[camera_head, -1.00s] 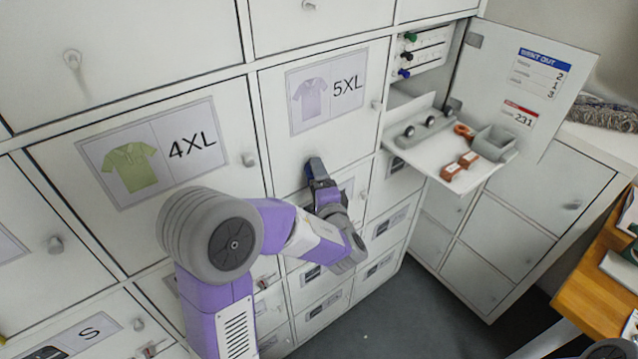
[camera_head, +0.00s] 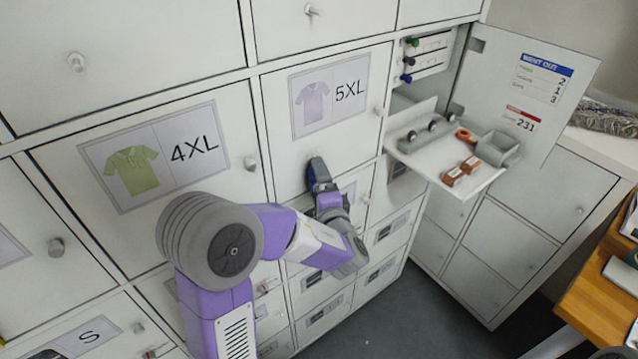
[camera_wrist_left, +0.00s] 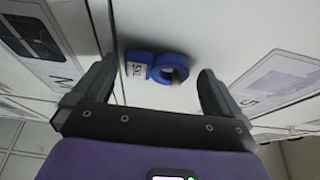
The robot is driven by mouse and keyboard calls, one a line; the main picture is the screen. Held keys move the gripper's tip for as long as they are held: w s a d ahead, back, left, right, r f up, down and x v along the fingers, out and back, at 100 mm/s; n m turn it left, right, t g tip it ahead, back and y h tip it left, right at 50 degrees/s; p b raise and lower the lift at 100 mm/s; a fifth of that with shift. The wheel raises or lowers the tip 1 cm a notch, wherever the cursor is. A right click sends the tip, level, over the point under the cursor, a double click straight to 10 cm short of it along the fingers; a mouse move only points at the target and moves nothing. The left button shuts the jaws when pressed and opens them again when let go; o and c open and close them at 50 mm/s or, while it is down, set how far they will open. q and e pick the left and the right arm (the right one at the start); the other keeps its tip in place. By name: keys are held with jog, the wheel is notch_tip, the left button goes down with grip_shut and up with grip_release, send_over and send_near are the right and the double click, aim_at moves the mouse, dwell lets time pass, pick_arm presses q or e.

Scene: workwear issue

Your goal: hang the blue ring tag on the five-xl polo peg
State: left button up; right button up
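The blue ring tag (camera_wrist_left: 140,66), with a white size label and a round ring, shows in the left wrist view between my left gripper's fingers (camera_wrist_left: 158,88). The fingers are apart, with a visible gap on the ring side. In the head view, the tag (camera_head: 318,170) is at the lower part of the 5XL polo door (camera_head: 285,165), just beyond my left gripper (camera_head: 326,188). A small grey part shows at the ring; I cannot tell whether the ring is around a peg. My right gripper is not visible.
The 4XL door (camera_head: 60,215) is to the left. An open door (camera_head: 535,110) and a pulled-out white shelf (camera_head: 470,188) with small grey and red-brown items jut out at the right. A wooden table (camera_head: 595,300) stands at the lower right. Floor shows between.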

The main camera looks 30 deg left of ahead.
pick_arm(q)
jog(key=shift+v, duration=3.8)
jog(key=s+d+f+g+h, duration=0.2)
jog(key=s+f+g+h, duration=0.35)
jog(key=f, duration=0.85)
jog(key=s+d+f+g+h, duration=0.1)
jog(key=s+f+g+h, duration=0.2)
jog(key=s+f+g, duration=0.8)
jog(key=s+d+f+n+h, duration=0.4)
jog(key=d+f+h, duration=0.2)
jog(key=d+f, duration=0.4)
jog(key=w+d+f+n+t+h, duration=0.2)
jog(key=w+d+f+n+t, duration=0.1)
jog(key=f+n, duration=0.4)
jog(key=shift+w+d+t+h+b, duration=0.2)
jog(key=shift+t+h+b, duration=0.15)
jog(key=shift+t, duration=0.4)
